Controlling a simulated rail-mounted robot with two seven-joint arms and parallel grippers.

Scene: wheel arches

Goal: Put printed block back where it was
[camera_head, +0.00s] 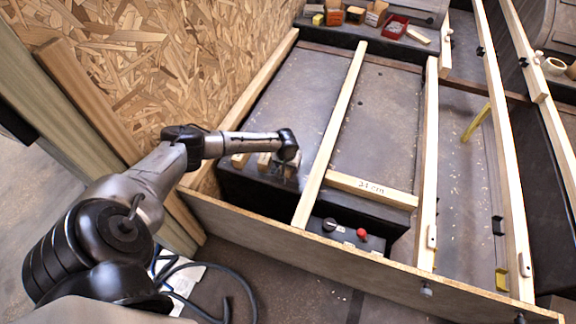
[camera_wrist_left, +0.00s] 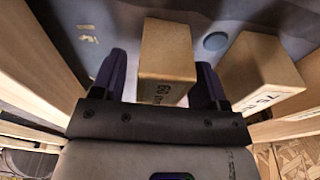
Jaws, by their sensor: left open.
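My left gripper (camera_head: 286,172) is low over the dark surface inside the wooden frame, at its left end. In the left wrist view its two fingers (camera_wrist_left: 164,82) are open, one on each side of a small wooden block with dark print (camera_wrist_left: 167,50). A gap shows beside the block, so it is not clamped. A second printed wooden block (camera_wrist_left: 262,68), marked with what looks like 75, stands to the right, outside the fingers. In the head view, small blocks (camera_head: 263,159) show partly beneath my left arm. My right gripper is not in view.
Wooden slats (camera_head: 335,130) cross the frame; a crosspiece marked 34 cm (camera_head: 371,190) lies right of the gripper. A dark box with a red button (camera_head: 362,234) sits at the front. A chipboard wall (camera_head: 190,60) stands left. A red tray (camera_head: 395,27) is at the back.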

